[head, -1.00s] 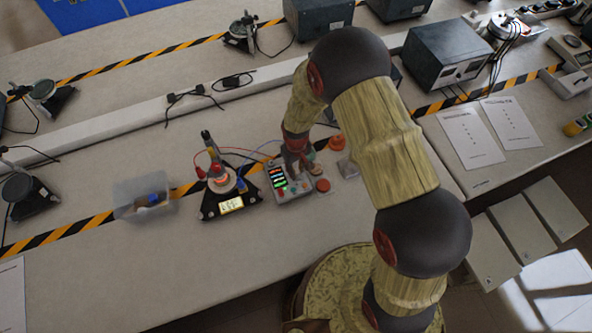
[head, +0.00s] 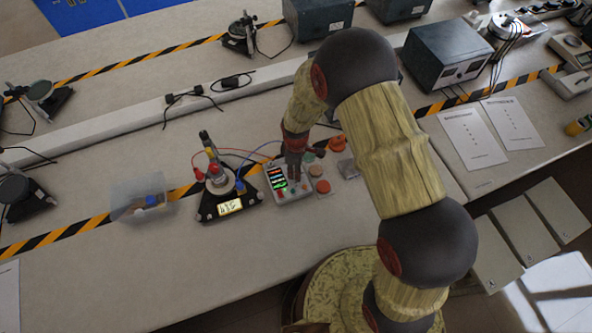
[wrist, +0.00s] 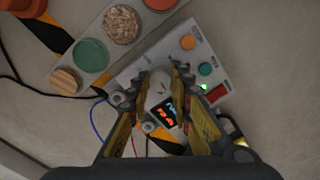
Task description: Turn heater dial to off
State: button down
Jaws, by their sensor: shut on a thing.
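The heater control box (head: 292,197) sits on the bench, with a lit display of coloured bars. My gripper (head: 294,168) reaches down onto its far part and hides the dial in the head view. In the wrist view, the gripper (wrist: 160,84) is shut on the pale dial (wrist: 157,88), one finger at each side. The dial's pointer direction is unclear. A lit display (wrist: 168,111) shows between the fingers. The heater (head: 219,185) stands left of the box on a black triangular base with a lit readout; its top shows no orange glow.
In the wrist view, an orange button (wrist: 188,42), a teal button (wrist: 205,69) and a red switch (wrist: 217,93) lie beside the fingers. A strip of round samples (wrist: 92,55) lies close by. Wires run from the heater. A clear bin (head: 122,208) stands further left.

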jog(key=shift+w+r, duration=0.1)
dwell(0.3)
jog(key=c, duration=1.6)
grip_release()
jog(key=shift+c, duration=0.2)
jog(key=shift+o, duration=0.3)
notch_tip(320, 180, up, 12)
